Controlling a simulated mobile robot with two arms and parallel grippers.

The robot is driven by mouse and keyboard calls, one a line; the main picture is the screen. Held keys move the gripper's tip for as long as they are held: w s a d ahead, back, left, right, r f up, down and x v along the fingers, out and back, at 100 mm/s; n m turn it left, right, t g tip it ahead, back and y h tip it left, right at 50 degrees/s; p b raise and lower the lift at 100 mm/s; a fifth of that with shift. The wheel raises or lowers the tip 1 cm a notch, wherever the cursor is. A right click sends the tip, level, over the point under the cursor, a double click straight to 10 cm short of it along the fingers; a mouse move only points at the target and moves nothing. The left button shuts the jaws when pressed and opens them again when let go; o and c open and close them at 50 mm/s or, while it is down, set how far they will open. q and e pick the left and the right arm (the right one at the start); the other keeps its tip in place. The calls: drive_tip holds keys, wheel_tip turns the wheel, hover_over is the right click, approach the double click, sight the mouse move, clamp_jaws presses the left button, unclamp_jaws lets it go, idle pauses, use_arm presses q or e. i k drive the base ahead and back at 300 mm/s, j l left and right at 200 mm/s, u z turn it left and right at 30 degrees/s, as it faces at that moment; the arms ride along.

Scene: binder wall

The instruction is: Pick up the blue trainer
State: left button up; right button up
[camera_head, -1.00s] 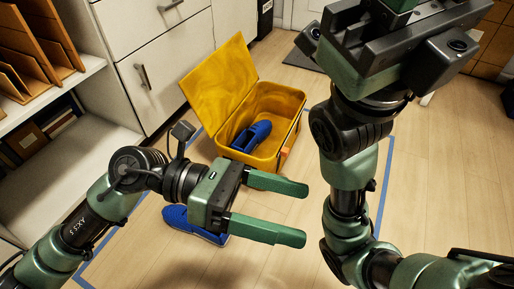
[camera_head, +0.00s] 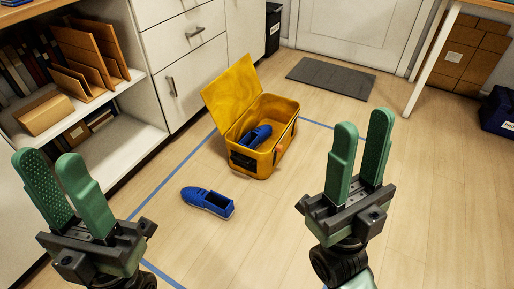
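A blue trainer (camera_head: 208,202) lies on the wooden floor, in front of the yellow box and inside the blue tape lines. A second blue shoe (camera_head: 256,136) rests inside the open yellow box (camera_head: 266,163), partly hidden by its walls. My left gripper (camera_head: 60,178) is at the lower left, to the left of the floor trainer, with its fingers apart and nothing between them. My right gripper (camera_head: 361,140) is to the right of the box and trainer, fingers apart and empty. Neither gripper touches a shoe.
A white cabinet (camera_head: 185,60) and a shelf (camera_head: 128,160) with brown folders (camera_head: 88,50) stand at the left. A grey mat (camera_head: 331,78) lies before the door. A table leg (camera_head: 432,60) and a dark blue bin (camera_head: 497,112) are at the right. Floor around the trainer is clear.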

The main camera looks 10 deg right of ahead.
sight(252, 140)
drive_tip(key=u, duration=1.85)
drive_tip(key=l+u, duration=0.1)
drive_tip(key=l, duration=0.65)
drive_tip(key=l+u, duration=0.1)
drive_tip(key=l, duration=0.65)
drive_tip(key=k+l+u, duration=0.1)
drive_tip(key=l, duration=0.6)
drive_tip(key=k+l+u, duration=0.1)
drive_tip(key=l, duration=0.65)
drive_tip(key=k+l, duration=0.1)
drive_tip(key=l, duration=0.5)
drive_tip(key=k+l, duration=0.1)
drive_tip(key=l, duration=0.5)
drive_tip(key=k+l, duration=0.1)
drive_tip(key=l, duration=0.5)
